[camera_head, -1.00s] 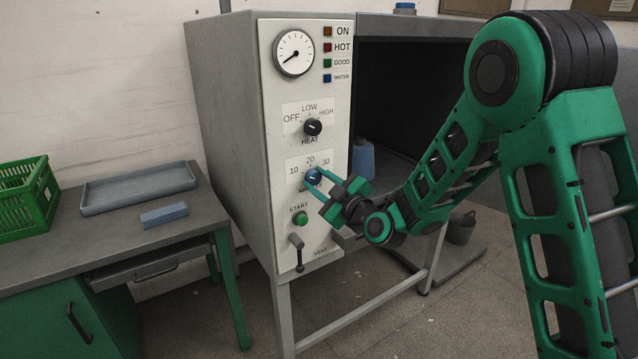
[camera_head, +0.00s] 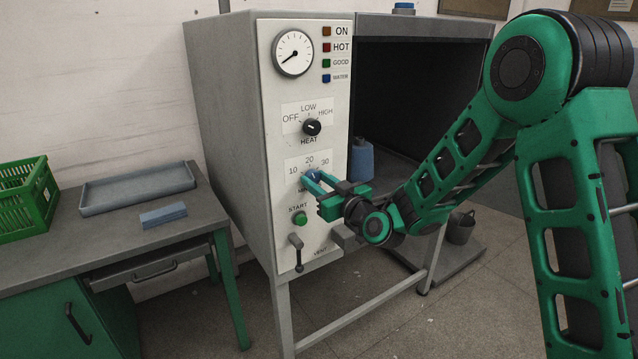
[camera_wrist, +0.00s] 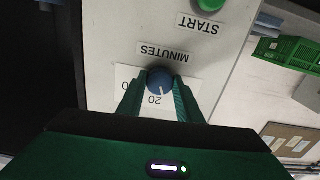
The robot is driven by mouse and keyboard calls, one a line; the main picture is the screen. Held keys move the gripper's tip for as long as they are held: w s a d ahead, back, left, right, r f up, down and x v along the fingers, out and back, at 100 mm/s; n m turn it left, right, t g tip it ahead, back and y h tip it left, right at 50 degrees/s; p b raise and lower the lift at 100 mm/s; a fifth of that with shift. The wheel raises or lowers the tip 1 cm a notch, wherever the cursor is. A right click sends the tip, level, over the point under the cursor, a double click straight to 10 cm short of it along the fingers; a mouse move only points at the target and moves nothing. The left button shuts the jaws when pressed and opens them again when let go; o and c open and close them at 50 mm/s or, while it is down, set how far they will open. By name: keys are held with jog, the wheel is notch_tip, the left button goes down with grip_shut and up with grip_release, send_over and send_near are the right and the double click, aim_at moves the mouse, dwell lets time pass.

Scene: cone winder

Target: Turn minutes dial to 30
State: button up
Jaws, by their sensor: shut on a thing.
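The minutes dial (camera_head: 312,175) is a small blue knob on the white front panel (camera_head: 335,225), under a scale marked 10, 20 and 30. My gripper (camera_head: 317,182) is at the dial with its fingers shut on it. In the wrist view the blue dial (camera_wrist: 160,76) sits between the two green fingers (camera_wrist: 158,92), with the MINUTES label beyond it. That view is upside down. A pale mark on the dial shows near the 20; its exact reading is hard to tell. The fingers partly hide the scale.
The black HEAT knob (camera_head: 312,127) is above the dial. The green START button (camera_head: 299,218) and the VENT lever (camera_head: 297,252) are below it. A desk (camera_head: 110,235) with a tray is at left.

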jog(key=m, duration=0.4)
jog(key=shift+w+d+r+m, duration=0.15)
jog(key=shift+w+d+m, duration=0.05)
jog(key=shift+d+m, duration=0.1)
jog(key=m, duration=0.4)
jog(key=shift+m, duration=0.3)
jog(key=m, duration=0.4)
jog(key=shift+w+d, duration=0.1)
jog(key=shift+d, duration=0.05)
jog(key=shift+m, duration=1.8)
jog(key=shift+f, duration=0.2)
jog(key=o, duration=0.9)
jog(key=shift+o, duration=0.7)
jog(key=shift+a, duration=0.2)
jog(key=shift+s, duration=0.2)
